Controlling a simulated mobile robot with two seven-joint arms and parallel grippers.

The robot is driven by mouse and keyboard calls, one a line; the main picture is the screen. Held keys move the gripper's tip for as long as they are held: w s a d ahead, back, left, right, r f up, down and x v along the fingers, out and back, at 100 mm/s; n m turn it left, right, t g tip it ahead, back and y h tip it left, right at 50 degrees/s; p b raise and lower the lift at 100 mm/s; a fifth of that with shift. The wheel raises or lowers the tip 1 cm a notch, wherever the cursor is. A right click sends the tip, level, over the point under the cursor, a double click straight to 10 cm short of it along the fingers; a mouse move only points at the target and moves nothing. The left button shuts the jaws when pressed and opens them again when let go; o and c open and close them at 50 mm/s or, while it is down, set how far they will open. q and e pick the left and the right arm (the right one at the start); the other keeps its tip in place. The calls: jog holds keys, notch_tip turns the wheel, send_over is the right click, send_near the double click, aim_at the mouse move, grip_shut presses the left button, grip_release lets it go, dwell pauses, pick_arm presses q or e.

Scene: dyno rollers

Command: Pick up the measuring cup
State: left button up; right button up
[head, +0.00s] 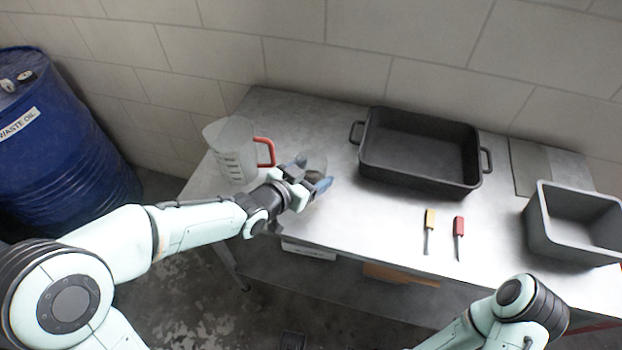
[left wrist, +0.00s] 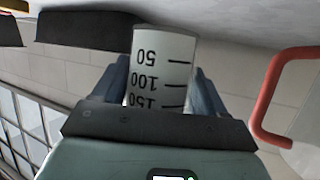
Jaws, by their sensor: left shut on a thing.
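The measuring cup (head: 316,162) is small and clear, and my left gripper (head: 312,173) largely hides it in the head view. In the left wrist view the cup (left wrist: 161,62) is pale, with black marks 50, 100 and 150 appearing upside down. The blue fingers of the left gripper (left wrist: 160,90) are shut on the cup, one on each side. I cannot tell whether its base touches the table. My right gripper is out of view; only part of that arm shows at lower right.
A larger jug (head: 232,150) with a red handle stands just left of the gripper. The metal table (head: 370,222) also holds a black roasting pan (head: 420,185), a yellow screwdriver (head: 429,222), a red screwdriver (head: 459,228) and a grey bin (head: 541,238). A blue drum (head: 65,160) stands left.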

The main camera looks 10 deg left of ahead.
pick_arm(q)
notch_tip(320, 180, up, 16)
jog(key=p, duration=0.4)
jog(key=shift+f, duration=0.15)
